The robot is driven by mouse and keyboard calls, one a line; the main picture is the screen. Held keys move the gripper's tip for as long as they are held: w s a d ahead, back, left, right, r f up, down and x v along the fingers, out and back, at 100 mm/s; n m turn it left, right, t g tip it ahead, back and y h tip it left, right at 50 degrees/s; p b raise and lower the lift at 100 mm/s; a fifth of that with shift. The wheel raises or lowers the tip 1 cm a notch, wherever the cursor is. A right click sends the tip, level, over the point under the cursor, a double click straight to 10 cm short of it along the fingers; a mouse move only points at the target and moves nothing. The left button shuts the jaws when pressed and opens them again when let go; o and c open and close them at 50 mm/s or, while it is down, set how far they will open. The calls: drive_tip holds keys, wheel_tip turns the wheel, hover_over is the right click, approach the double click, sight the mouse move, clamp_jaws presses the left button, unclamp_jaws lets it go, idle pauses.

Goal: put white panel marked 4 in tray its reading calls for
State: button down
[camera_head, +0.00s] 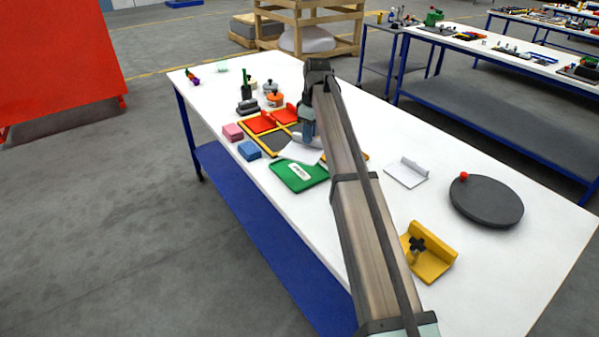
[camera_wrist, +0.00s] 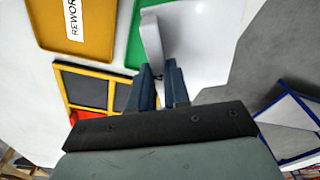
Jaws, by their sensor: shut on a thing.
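My gripper (camera_head: 308,138) is shut on the upright rib of a white panel (camera_head: 299,153). In the wrist view the fingers (camera_wrist: 162,80) pinch the rib, and the white panel (camera_wrist: 205,40) spreads behind and to the right. No number on it can be read. A green tray (camera_head: 298,178) with a white label lies just below the panel in the head view; it shows as a green strip (camera_wrist: 134,45) in the wrist view. An orange tray (camera_wrist: 85,38) has a label reading "REWOR", cut off; my arm mostly hides it in the head view. The panel partly overlaps the green tray's outline.
A yellow-framed rack (camera_head: 262,142) with dark and red parts stands left of my gripper. Pink (camera_head: 233,131) and blue (camera_head: 249,151) blocks sit near the left edge. Another white ribbed panel (camera_head: 406,174), a dark disc (camera_head: 487,203) and a yellow bracket (camera_head: 432,262) lie to the right.

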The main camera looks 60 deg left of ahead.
drive_tip(key=shift+w+a+f+m+y, duration=0.1)
drive_tip(key=shift+w+a+f+m, duration=0.2)
drive_tip(key=shift+f+m, duration=1)
drive_tip(key=shift+w+a+f+m+y, duration=0.2)
drive_tip(key=shift+f+m, duration=0.45)
drive_tip(key=shift+f, duration=1.35)
drive_tip(key=shift+w+a+f+m, duration=0.35)
drive_tip(key=shift+f+m, duration=0.6)
drive_tip(key=shift+f, duration=0.7)
drive_tip(key=shift+d+f, duration=0.1)
drive_tip(key=c, duration=1.1)
unclamp_jaws()
wheel_tip(320, 180, up, 12)
drive_tip(key=d, duration=0.1)
drive_tip(key=shift+d, duration=0.25)
